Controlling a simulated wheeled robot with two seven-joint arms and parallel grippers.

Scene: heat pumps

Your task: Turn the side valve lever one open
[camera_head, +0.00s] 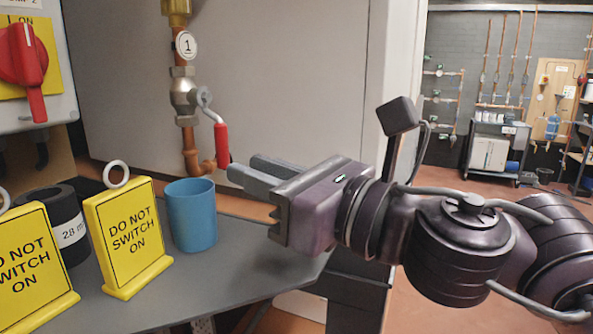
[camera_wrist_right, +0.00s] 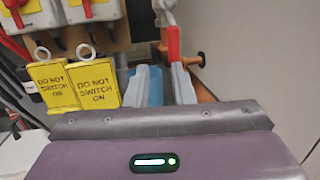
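The valve marked 1 (camera_head: 184,95) sits on a vertical copper pipe. Its lever has a red handle (camera_head: 222,145) that hangs down and slightly right. My right gripper (camera_head: 243,165) reaches in from the right, with its fingertips close to the handle's lower end. In the right wrist view, the gripper (camera_wrist_right: 161,70) is open, with a gap between its fingers. The red handle (camera_wrist_right: 174,43) appears just beyond the right-hand finger's tip, not clearly between the fingers. Whether they touch cannot be told. My left gripper is not in view.
A blue cup (camera_head: 191,215), two yellow "DO NOT SWITCH ON" signs (camera_head: 128,238) and a black roll (camera_head: 66,225) stand on the grey shelf (camera_head: 230,262) below the valve. A red rotary switch (camera_head: 25,55) is at upper left. Open floor lies right.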

